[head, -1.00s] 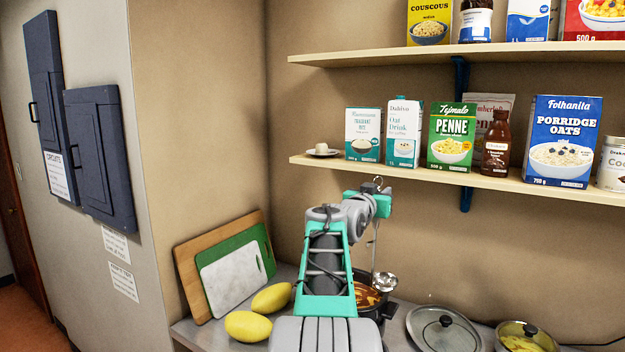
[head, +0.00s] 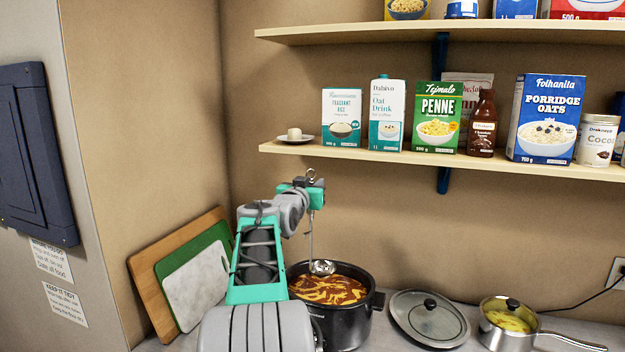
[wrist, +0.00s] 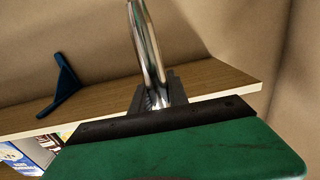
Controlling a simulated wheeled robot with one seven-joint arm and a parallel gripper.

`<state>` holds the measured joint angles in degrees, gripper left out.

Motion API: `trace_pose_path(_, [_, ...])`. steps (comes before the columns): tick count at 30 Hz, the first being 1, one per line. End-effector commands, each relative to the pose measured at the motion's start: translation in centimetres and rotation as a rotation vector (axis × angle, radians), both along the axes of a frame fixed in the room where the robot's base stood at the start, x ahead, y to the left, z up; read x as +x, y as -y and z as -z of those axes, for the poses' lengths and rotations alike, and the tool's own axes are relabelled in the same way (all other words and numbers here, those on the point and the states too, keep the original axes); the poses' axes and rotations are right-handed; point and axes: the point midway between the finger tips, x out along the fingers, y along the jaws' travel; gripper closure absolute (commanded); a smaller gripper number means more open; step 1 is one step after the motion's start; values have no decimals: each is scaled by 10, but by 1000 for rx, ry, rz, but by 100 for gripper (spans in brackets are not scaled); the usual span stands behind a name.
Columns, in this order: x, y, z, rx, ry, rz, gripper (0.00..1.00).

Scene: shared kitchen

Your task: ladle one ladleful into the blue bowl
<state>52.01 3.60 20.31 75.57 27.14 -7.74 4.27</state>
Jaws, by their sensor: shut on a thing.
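My gripper (head: 308,190) is shut on the upper handle of a steel ladle (head: 311,235), which hangs down almost upright. The handle also shows between the jaws (wrist: 160,98) in the wrist view, as a shiny metal bar (wrist: 147,50). The ladle's round bowl (head: 322,267) is over the back part of a dark pot (head: 345,325) of orange-brown soup (head: 330,290). It looks above or at the surface; I cannot tell whether it touches or holds soup. No blue bowl is in view.
A glass lid (head: 428,318) lies right of the pot, then a small saucepan (head: 508,318) with yellow food. Cutting boards (head: 195,285) lean on the wall at left. A shelf (head: 400,160) with packages is above and behind my gripper.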

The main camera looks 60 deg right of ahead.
Motion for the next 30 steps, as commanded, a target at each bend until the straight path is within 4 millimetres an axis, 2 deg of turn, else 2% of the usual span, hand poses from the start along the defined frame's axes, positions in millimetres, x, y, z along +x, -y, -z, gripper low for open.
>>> trace_pose_path(3, [-1,0,20,0,-1,2,100])
trace_pose_path(21, [-3,1,102,0,-1,5,100])
trace_pose_path(30, [-3,1,127,-2,0,4,100])
